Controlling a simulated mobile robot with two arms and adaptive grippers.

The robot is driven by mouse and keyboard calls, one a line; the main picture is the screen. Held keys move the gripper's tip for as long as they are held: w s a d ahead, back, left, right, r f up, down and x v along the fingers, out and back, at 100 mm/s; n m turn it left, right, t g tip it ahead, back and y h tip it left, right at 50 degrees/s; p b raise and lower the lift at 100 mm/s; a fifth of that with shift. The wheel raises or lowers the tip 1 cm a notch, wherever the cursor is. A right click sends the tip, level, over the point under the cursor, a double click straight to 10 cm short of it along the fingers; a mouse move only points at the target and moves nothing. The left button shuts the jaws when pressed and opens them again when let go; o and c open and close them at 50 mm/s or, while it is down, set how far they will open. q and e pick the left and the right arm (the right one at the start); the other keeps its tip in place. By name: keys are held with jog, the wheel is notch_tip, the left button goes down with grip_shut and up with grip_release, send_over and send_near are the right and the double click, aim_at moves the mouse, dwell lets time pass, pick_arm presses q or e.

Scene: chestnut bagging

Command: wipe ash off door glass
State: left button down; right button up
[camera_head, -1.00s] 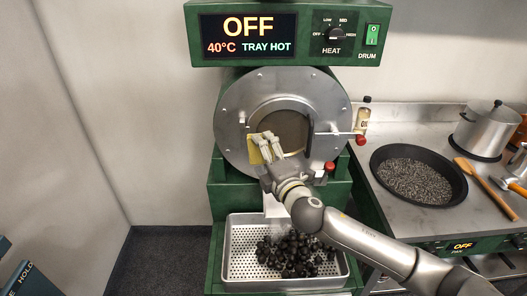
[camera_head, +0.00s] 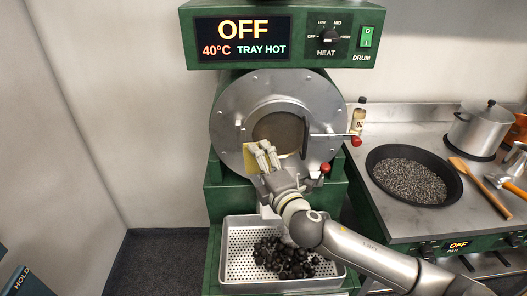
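The roaster drum's round steel front (camera_head: 233,120) has a round door glass (camera_head: 282,128) at its middle, tinted brownish. My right gripper (camera_head: 262,152) is in front of the lower left of the glass. It is shut on a yellow cloth or sponge (camera_head: 250,158), held flat toward the drum front at the glass's lower left edge. Whether the yellow piece touches the glass I cannot tell. The gripper and arm hide part of the lower door. My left gripper is not in view.
A perforated steel tray (camera_head: 236,270) with dark chestnuts sits below. A door handle with red knob (camera_head: 356,141) sticks out right.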

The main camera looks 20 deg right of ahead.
aim_at(255, 136)
jog(key=shift+w, duration=0.1)
jog(key=shift+w+d, duration=0.35)
jog(key=shift+w, duration=0.8)
jog(key=shift+w+d, duration=0.35)
jog(key=shift+w, duration=0.85)
jog(key=shift+w+d, duration=0.35)
jog(key=shift+w, duration=0.8)
jog(key=shift+w+d, duration=0.2)
jog(key=shift+w, duration=0.45)
jog(key=shift+d, duration=0.1)
jog(key=shift+s+d, duration=0.35)
jog(key=shift+d, duration=0.55)
jog(key=shift+s+d, duration=0.3)
jog(key=shift+d, duration=0.6)
jog(key=shift+w, duration=0.1)
jog(key=shift+w+a+r+p, duration=0.1)
jog(key=shift+w+a+p, duration=0.15)
jog(key=shift+a, duration=0.65)
jog(key=shift+w+a+r+p, duration=0.1)
jog(key=shift+w+a, duration=0.25)
jog(key=shift+a, duration=0.55)
